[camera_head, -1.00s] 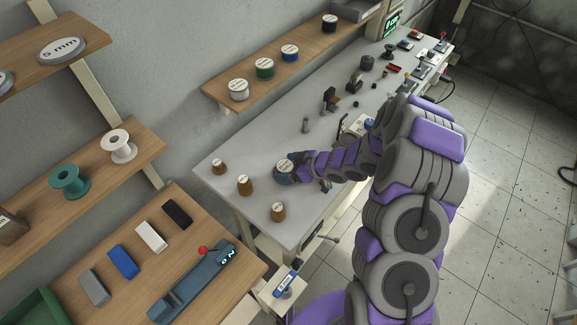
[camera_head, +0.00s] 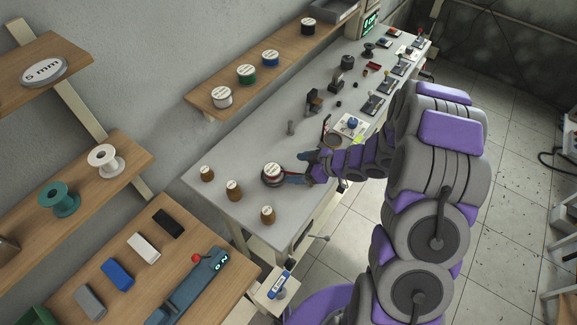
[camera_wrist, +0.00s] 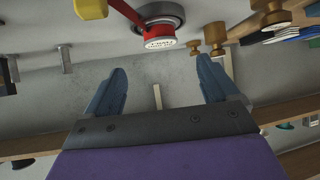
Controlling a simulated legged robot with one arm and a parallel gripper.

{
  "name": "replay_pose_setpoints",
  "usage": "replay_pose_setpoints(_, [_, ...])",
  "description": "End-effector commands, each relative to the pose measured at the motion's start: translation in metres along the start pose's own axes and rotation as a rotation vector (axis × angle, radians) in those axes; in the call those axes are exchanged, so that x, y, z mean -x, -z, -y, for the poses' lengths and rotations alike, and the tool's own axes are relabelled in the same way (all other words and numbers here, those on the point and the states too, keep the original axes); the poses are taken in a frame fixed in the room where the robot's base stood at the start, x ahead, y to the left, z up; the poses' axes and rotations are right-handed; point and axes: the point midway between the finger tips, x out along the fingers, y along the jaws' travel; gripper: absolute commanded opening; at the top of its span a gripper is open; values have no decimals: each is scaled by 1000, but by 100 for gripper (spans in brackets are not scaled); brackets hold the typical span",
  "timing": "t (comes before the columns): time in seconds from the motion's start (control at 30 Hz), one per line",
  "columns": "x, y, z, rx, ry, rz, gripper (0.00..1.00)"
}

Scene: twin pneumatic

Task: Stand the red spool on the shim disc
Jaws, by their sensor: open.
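The red spool (camera_head: 273,171) has a white labelled top and stands upright near the bench's left end. It sits on a dark grey disc (camera_head: 264,181), whose rim shows around its base. In the wrist view, the spool (camera_wrist: 160,38) and the grey disc (camera_wrist: 178,13) are at the top, beyond the fingertips. My gripper (camera_head: 301,168) is open and empty, just right of the spool. The disc's middle is hidden under the spool.
Several brown pegs (camera_head: 233,190) stand to the left and front of the spool. A small grey post (camera_head: 291,128) stands behind it. A shelf (camera_head: 215,108) with white, green, blue and black spools runs along the wall. Bare bench lies behind the spool.

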Motion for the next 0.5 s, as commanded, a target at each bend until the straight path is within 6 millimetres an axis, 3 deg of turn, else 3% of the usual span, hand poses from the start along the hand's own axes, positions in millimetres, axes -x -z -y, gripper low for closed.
replay_pose_setpoints(0.17, [16, 1, 0, 0, 0, -2, 88])
replay_pose_setpoints(0.5, [22, 1, -7, 4, -27, 22, 88])
